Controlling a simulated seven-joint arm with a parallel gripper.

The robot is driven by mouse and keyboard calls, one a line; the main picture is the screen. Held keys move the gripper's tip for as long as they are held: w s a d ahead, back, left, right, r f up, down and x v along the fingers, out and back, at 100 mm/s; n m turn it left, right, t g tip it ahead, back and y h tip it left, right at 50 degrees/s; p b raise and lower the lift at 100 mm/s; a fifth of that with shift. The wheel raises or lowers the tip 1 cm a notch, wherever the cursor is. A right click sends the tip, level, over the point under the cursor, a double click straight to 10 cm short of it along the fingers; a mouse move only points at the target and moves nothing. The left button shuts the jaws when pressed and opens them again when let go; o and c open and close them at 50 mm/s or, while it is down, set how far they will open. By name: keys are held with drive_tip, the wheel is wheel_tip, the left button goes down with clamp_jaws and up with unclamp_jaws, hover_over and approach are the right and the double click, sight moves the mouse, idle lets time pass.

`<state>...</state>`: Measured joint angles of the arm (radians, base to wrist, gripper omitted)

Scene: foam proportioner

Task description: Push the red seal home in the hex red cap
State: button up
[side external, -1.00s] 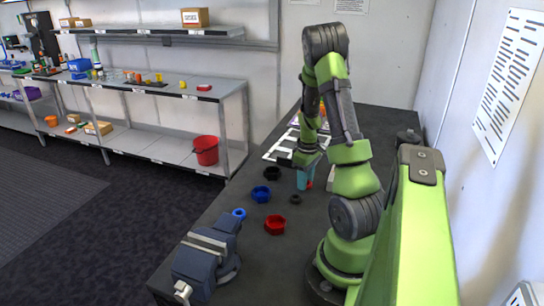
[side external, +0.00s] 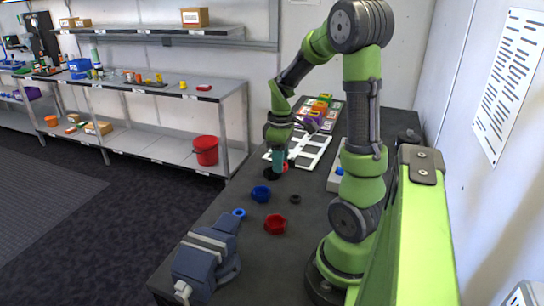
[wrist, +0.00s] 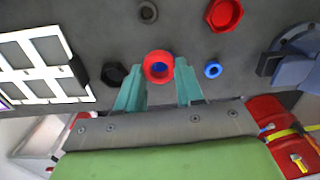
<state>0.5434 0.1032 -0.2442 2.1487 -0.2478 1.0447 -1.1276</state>
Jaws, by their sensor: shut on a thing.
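The red seal (wrist: 158,67) is a ring pinched between the two teal fingertips of my gripper (wrist: 159,80) in the wrist view. In the side view my gripper (side external: 279,163) holds it above the table beside the black cap (side external: 270,173); only a bit of red shows there. The hex red cap (side external: 275,224) stands open side up on the table, nearer the camera and apart from my gripper. It also shows at the top of the wrist view (wrist: 224,14), up and right of the seal. Its inside looks empty.
A blue cap (side external: 261,194) and a dark ring (side external: 295,198) lie between my gripper and the red cap. A blue ring (side external: 239,213) lies by the vise (side external: 207,255). A white frame (side external: 312,150) lies behind my gripper.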

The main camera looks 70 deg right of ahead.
drive_tip(key=s+a+f+n, duration=0.2)
drive_tip(key=a+n, duration=0.2)
drive_tip(key=a, duration=0.7)
drive_tip(key=shift+s+f, duration=0.15)
drive_tip(key=shift+f, duration=3.3)
drive_tip(key=o, duration=1.1)
drive_tip(key=shift+o, duration=0.2)
drive_tip(key=shift+o, duration=1.3)
